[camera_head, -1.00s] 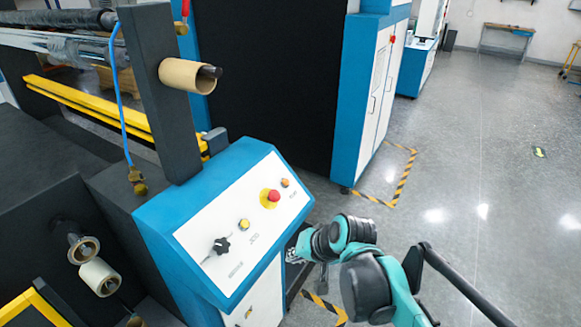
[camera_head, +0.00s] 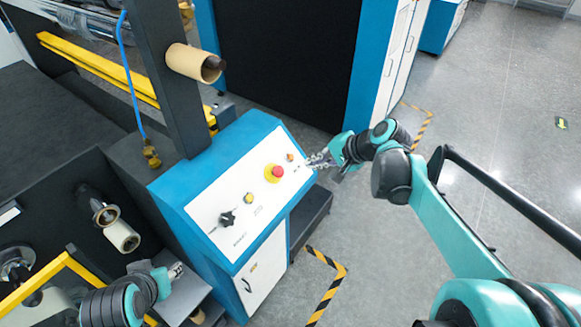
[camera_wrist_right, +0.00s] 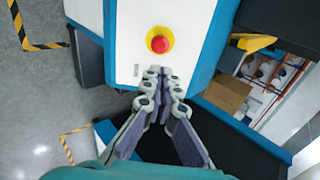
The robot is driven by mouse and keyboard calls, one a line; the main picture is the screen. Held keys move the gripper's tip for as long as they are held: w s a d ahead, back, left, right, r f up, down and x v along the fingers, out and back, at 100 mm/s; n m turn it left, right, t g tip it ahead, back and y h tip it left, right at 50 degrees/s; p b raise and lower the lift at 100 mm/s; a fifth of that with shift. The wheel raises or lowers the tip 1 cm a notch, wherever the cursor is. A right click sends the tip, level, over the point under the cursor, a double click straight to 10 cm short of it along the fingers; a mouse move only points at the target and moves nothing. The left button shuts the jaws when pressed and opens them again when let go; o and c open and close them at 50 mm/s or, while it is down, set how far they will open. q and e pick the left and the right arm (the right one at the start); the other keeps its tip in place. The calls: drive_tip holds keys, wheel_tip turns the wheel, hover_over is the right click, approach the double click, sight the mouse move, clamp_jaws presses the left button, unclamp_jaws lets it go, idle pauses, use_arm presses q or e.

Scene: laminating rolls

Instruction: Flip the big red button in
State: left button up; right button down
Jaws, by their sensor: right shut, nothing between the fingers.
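The big red button (camera_head: 278,171) sits on a yellow round base on the white sloping control panel (camera_head: 228,187) of the blue machine. It also shows in the right wrist view (camera_wrist_right: 160,44), just beyond my fingertips. My right gripper (camera_head: 311,163) is at the panel's right edge, to the right of the button. In the right wrist view its fingers (camera_wrist_right: 160,72) are together and empty, pointing at the button with a small gap visible between. My left gripper (camera_head: 176,271) is low at the left, away from the panel; its fingers are too small to judge.
A black knob (camera_head: 227,219), a yellow button (camera_head: 248,198) and a small orange button (camera_head: 290,157) share the panel. A dark post with a cardboard roll (camera_head: 190,63) rises behind it. Open grey floor (camera_head: 500,130) lies to the right.

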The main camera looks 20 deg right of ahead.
sight(280, 171)
drive_tip(key=x, duration=1.4)
drive_tip(key=shift+r, duration=0.1)
